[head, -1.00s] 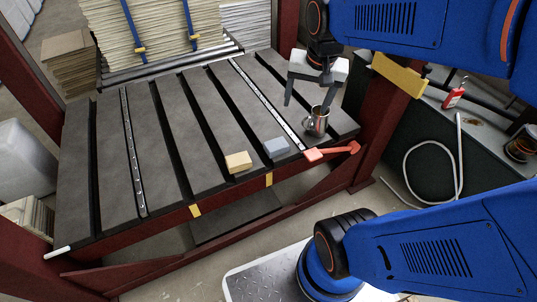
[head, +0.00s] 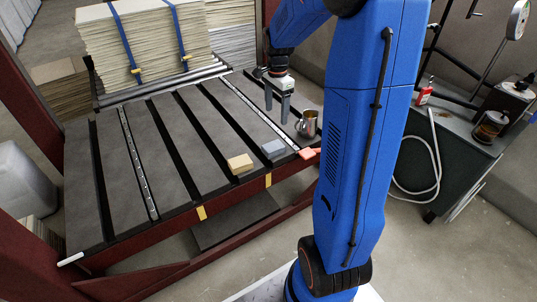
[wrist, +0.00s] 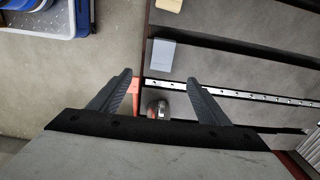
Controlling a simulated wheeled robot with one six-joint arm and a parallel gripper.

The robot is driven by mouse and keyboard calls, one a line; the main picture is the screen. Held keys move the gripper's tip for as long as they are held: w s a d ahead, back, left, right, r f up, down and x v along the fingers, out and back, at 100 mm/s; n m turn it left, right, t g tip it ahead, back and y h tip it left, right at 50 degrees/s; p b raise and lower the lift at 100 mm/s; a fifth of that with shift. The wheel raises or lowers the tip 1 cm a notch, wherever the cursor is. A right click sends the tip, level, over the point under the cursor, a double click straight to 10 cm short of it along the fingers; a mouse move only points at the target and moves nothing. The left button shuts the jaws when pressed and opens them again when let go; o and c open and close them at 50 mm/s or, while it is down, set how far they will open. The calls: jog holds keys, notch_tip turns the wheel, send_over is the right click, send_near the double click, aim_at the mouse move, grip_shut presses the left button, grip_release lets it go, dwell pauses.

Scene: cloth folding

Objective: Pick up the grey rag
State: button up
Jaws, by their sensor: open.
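The grey rag (head: 273,148) is a small folded blue-grey block on the slatted table near its front edge. In the wrist view the rag (wrist: 163,55) lies just beyond the fingertips. My gripper (head: 276,114) is open and empty, pointing down above the table, behind the rag and left of the metal mug. The rag is fully visible and apart from the gripper.
A tan block (head: 240,163) lies left of the rag. A metal mug (head: 307,124) and a red handle (head: 309,153) are to its right. A strapped stack of sheets (head: 140,45) stands at the back. The table's left part is clear.

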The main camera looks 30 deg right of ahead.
jog(key=f, duration=0.1)
send_over(275, 145)
jog(key=f, duration=1.1)
jog(key=shift+s+a+f, duration=0.15)
jog(key=shift+s, duration=0.2)
jog(key=shift+w+f, duration=0.15)
jog(key=shift+f, duration=1.25)
jog(key=shift+w+f, duration=0.15)
jog(key=shift+f, duration=1.2)
jog(key=shift+c, duration=0.3)
jog(key=c, duration=1.1)
jog(key=shift+r, duration=0.15)
notch_tip(275, 145, up, 10)
jog(key=shift+f, duration=0.1)
